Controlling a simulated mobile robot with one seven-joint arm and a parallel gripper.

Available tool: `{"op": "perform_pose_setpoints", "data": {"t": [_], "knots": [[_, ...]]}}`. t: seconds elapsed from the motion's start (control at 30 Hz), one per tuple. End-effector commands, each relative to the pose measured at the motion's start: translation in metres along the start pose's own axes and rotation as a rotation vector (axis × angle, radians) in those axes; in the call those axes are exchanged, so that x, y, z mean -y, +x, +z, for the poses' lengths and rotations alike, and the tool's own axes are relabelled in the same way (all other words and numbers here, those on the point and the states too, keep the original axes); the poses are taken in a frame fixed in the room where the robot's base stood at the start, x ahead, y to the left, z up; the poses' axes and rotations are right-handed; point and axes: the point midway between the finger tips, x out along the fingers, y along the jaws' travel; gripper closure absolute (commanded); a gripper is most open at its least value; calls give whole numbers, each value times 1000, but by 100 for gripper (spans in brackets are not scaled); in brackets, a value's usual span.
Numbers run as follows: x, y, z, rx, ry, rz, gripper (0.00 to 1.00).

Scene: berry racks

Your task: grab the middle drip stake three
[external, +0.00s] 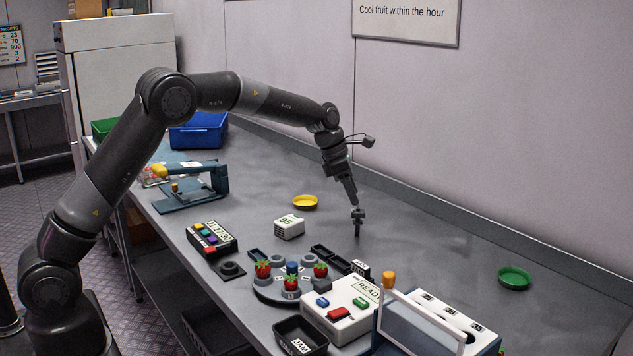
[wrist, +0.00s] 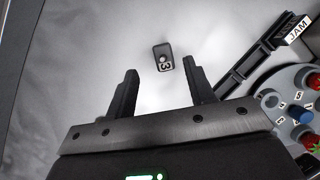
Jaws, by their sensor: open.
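A small dark drip stake (external: 358,226) stands upright on the grey bench in the external view. In the wrist view I see the stake (wrist: 162,50) from above, with a pale round spot and a white label reading 3. No other stake is clearly visible. My gripper (external: 354,203) points down just above the stake's top. In the wrist view the gripper (wrist: 160,70) is open and empty, and the stake shows between and slightly beyond its fingertips. I cannot tell the exact gap in height.
A black rack (external: 340,262) labelled JAM (wrist: 297,30) lies nearby. A round turntable (external: 268,292) holds strawberries. A white box (external: 342,306) with a READY screen stands in front. A yellow dish (external: 305,202) and a green dish (external: 514,278) lie apart.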

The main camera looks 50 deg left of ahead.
Motion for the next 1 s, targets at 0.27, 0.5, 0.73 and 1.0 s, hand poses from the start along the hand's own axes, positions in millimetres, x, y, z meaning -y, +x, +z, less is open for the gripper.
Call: {"op": "perform_pose_setpoints", "data": {"t": [0.27,0.5,0.73,1.0], "knots": [[0,35,-1,-1,1,0,51],[4,64,-8,-4,1,-3,51],[4,84,-6,-1,3,0,51],[4,84,-6,-1,2,0,61]]}}
